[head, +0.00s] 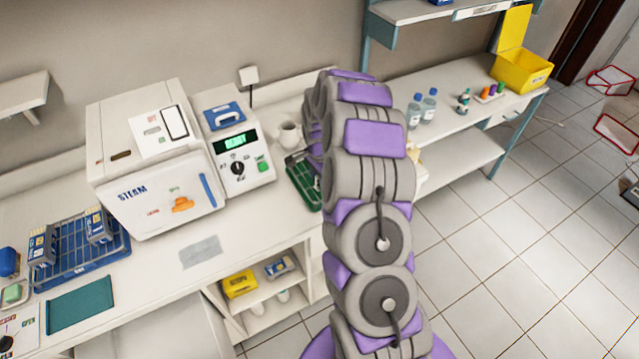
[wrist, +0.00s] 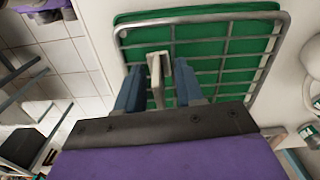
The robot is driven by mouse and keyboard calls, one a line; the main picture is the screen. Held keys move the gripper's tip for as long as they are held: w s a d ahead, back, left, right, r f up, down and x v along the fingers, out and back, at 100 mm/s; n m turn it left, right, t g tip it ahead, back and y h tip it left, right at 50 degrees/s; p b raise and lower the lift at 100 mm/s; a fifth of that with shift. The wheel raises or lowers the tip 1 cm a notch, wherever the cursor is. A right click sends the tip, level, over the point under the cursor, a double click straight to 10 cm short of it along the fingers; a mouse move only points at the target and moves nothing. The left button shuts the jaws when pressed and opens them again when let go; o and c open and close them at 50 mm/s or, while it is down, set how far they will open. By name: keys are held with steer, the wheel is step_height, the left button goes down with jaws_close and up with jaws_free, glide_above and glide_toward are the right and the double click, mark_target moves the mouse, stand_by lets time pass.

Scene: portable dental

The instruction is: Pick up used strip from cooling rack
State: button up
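The cooling rack is a silver wire frame over a green tray (wrist: 225,42) in the wrist view. It also shows partly in the head view (head: 302,188), where my arm covers its right side. A thin pale strip (wrist: 156,82) stands out from the rack's wires in the wrist view. My gripper (wrist: 158,80) is open, with one dark blue finger on each side of the strip and a gap visible on both sides. The strip and the fingertips are hidden behind my arm in the head view.
A steam sterilizer (head: 155,165) and a control unit reading READY (head: 238,155) stand left of the rack. A white mug (head: 288,135) stands just behind it. Bottles (head: 421,106) and a yellow bin (head: 522,72) are farther right on the counter.

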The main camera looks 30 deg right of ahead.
steer(key=shift+f, duration=0.2)
jaws_close()
steer(key=shift+r, duration=0.2)
stand_by(0.4)
steer(key=shift+r, duration=0.3)
step_height(320, 180, up, 3)
steer(key=shift+p, duration=0.4)
steer(key=s+a, duration=0.2)
steer(key=s, duration=0.5)
steer(key=s+a+r+p, duration=0.1)
steer(key=s+a, duration=0.1)
steer(key=s, duration=0.6)
steer(key=shift+s+a, duration=0.15)
steer(key=shift+a, duration=0.25)
